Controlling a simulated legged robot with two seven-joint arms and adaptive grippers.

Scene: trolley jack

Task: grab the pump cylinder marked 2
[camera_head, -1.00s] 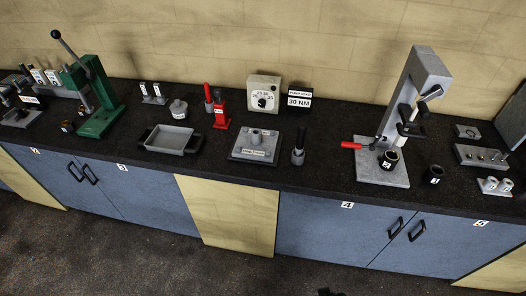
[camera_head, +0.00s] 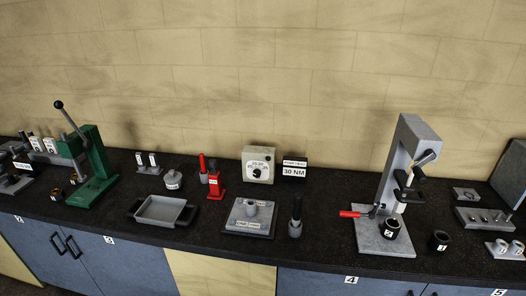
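A short black cylinder (camera_head: 390,229) with a white label stands on the base plate of the grey press (camera_head: 384,243). The label looks like a 2 but is small. A second black cylinder (camera_head: 438,241) with a white label, which looks like a 1, stands on the bench to the right of the press base. Both are upright and apart from each other. Neither of my grippers is in view.
The press has a red-handled lever (camera_head: 350,214) sticking out left. A grey block with pins (camera_head: 484,220) is at the right. A grey plate (camera_head: 250,218) and a dark upright tool (camera_head: 295,218) stand left of the press. The black bench top (camera_head: 325,240) is clear between.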

